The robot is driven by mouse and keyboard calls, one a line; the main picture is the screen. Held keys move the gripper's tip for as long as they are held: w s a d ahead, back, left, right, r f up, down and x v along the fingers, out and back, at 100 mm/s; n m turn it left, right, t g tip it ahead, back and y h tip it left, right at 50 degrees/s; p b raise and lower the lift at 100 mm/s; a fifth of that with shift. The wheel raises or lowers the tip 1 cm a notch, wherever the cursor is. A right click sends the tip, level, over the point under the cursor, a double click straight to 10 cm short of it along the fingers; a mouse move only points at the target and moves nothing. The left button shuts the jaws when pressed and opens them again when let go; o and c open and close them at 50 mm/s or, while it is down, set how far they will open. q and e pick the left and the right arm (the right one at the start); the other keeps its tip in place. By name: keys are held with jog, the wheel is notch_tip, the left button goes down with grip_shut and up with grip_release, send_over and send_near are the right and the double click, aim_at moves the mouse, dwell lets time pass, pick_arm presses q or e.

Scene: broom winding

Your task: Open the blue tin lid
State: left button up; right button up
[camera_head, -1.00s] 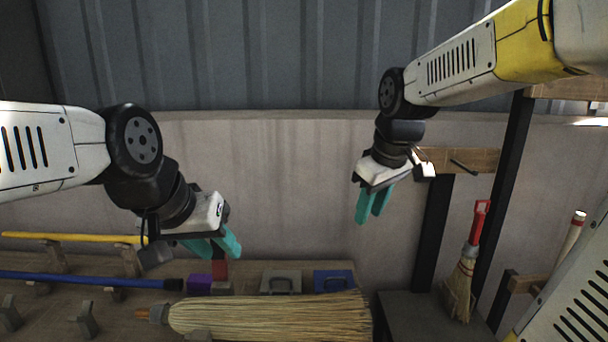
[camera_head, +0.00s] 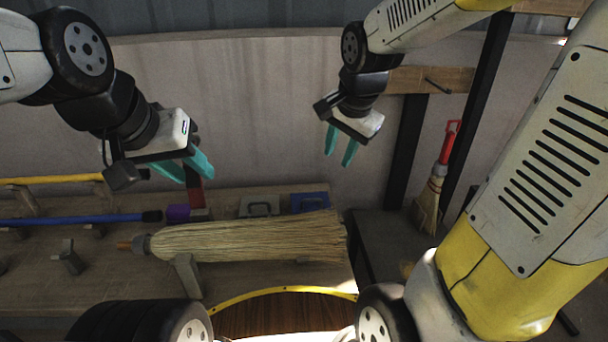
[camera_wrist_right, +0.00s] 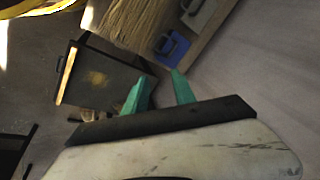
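The blue tin (camera_head: 310,202) sits at the back right of the workbench, behind the broom head. It also shows in the right wrist view (camera_wrist_right: 172,46), with a handle-like loop on it; I cannot tell how its lid sits. My right gripper (camera_head: 340,157) is open and empty, above and slightly right of the blue tin, clear of it. Its teal fingers also show in the right wrist view (camera_wrist_right: 162,75). My left gripper (camera_head: 193,175) is open, its fingers near a dark red upright piece (camera_head: 195,190); I see nothing held.
A grey tin (camera_head: 259,206) stands left of the blue one, and a purple block (camera_head: 178,213) further left. A large straw broom (camera_head: 245,238) lies in front. A dark box-like stand (camera_head: 385,240) is right of the bench. A red-handled hand broom (camera_head: 436,185) hangs beyond it.

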jog(key=w+a+f+m, duration=0.1)
jog(key=w+f+m, duration=0.2)
jog(key=f, duration=0.4)
jog(key=w+a+f+m+g, duration=0.1)
jog(key=w+a+f+m, duration=0.1)
jog(key=w+f, duration=0.3)
jog(key=w+a+f+m+g, duration=0.1)
jog(key=w+f+m, duration=0.3)
jog(key=f, duration=0.5)
jog(key=shift+w+a+f+h, duration=0.2)
jog(key=shift+w+f+h, duration=0.15)
jog(key=shift+f+h, duration=0.05)
jog(key=shift+c, duration=0.4)
grip_shut()
